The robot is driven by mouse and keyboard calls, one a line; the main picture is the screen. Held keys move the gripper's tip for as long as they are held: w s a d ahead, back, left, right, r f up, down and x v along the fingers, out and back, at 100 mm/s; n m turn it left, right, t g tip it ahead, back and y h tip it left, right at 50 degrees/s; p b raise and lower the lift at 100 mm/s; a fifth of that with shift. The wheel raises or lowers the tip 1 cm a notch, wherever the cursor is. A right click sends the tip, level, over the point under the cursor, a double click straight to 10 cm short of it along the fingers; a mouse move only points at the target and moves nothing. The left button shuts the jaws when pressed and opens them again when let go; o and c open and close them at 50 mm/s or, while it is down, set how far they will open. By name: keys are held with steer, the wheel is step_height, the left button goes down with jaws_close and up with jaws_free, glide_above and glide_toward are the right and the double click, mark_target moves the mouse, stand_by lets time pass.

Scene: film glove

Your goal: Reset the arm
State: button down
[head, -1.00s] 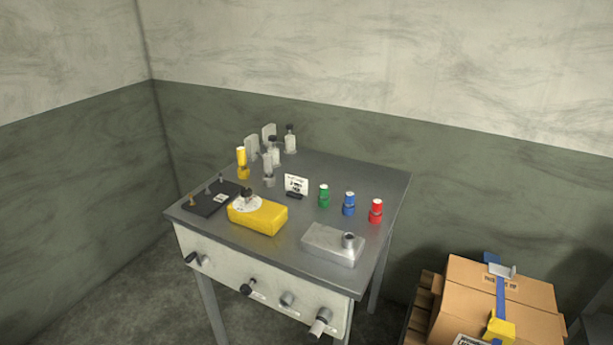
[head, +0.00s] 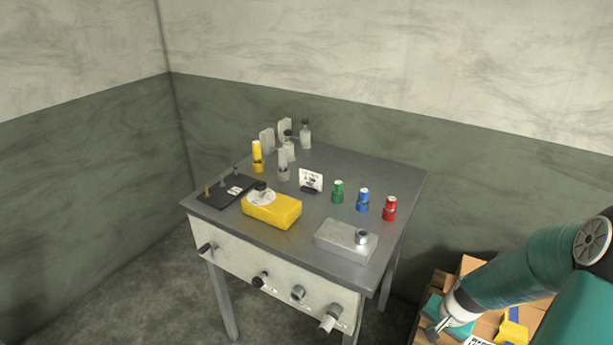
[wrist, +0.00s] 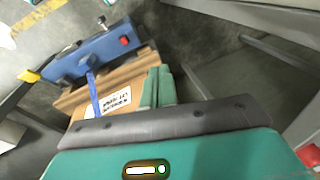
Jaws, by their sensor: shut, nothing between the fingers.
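My arm, teal with grey joints, reaches in from the right edge of the head view. My gripper shows in the wrist view (wrist: 158,76) as two teal fingers side by side, shut with nothing between them. They are over or in front of a cardboard box (wrist: 108,98) with a white label; I cannot tell whether they touch it. In the head view my arm hides much of the boxes at the lower right. The metal table stands to the left, apart from my arm.
The metal table (head: 300,240) holds a yellow box (head: 271,211), a metal block (head: 345,240), green (head: 338,192), blue (head: 363,200) and red (head: 389,208) capped items, and small bottles. A blue object with a red button (wrist: 95,52) lies beyond the cardboard box. Floor at left is clear.

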steer(key=s+a+r+n+t, duration=0.1)
steer(key=s+a+r+n, duration=0.2)
steer(key=a+r, duration=0.3)
steer(key=s+a+r+n+t, duration=0.1)
steer(key=s+a+r, duration=0.3)
steer(key=r, duration=0.9)
steer(key=s+a+r+n+t+h, duration=0.1)
steer(key=s+a+r+n, duration=0.3)
steer(key=a+r, duration=0.5)
steer(key=shift+s+r+n, duration=0.3)
steer(key=shift+r, duration=0.2)
